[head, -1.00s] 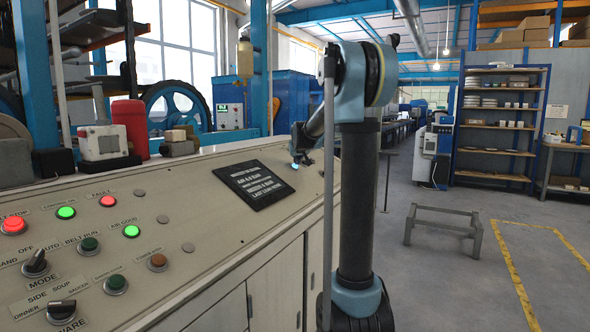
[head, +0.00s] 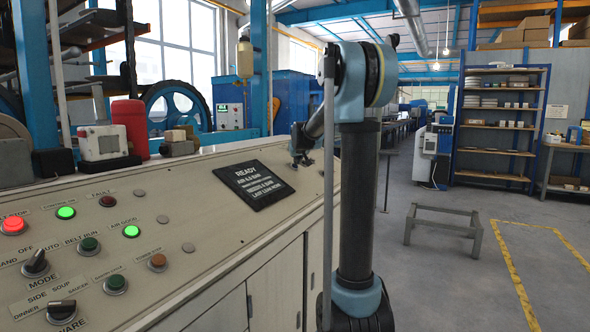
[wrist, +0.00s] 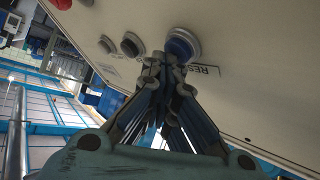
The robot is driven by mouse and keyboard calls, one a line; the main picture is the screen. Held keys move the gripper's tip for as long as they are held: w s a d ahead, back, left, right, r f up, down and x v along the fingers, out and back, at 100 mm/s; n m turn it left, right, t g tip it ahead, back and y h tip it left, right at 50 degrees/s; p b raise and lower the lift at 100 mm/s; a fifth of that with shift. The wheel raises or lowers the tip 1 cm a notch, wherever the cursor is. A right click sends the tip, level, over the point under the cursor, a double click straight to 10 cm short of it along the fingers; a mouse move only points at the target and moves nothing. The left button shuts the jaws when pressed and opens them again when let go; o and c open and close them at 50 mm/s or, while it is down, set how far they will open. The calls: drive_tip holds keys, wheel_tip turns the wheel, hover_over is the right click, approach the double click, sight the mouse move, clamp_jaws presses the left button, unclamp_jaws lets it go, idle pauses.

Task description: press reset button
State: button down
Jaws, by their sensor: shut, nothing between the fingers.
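The blue reset button (wrist: 181,48) sits in a grey ring on the cream panel in the wrist view, beside a partly covered label starting "RES". My gripper (wrist: 164,66) is shut and empty, its fingertips at the lower edge of the button in that view. I cannot tell whether they touch it. In the head view my gripper (head: 303,160) is at the far right end of the console (head: 215,215), and the button cannot be made out there. The console's display (head: 254,185) reads "READY". The fault lamp (head: 107,201) is dark.
A dark button (wrist: 131,44) and a red button (wrist: 61,3) are on the panel beside the reset button. Green lamps (head: 66,212) and a red lit button (head: 14,225) are at the console's left. A red container (head: 130,125) stands behind.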

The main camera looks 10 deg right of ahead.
drive_tip(key=shift+s+d+r, duration=0.2)
drive_tip(key=shift+d+r, duration=0.05)
drive_tip(key=shift+r, duration=0.35)
drive_tip(key=r, duration=0.1)
drive_tip(key=s+d+r, duration=0.1)
drive_tip(key=r, duration=0.1)
drive_tip(key=d+r, duration=0.1)
drive_tip(key=shift+s+r, duration=0.2)
drive_tip(key=shift+s, duration=0.05)
idle(0.8)
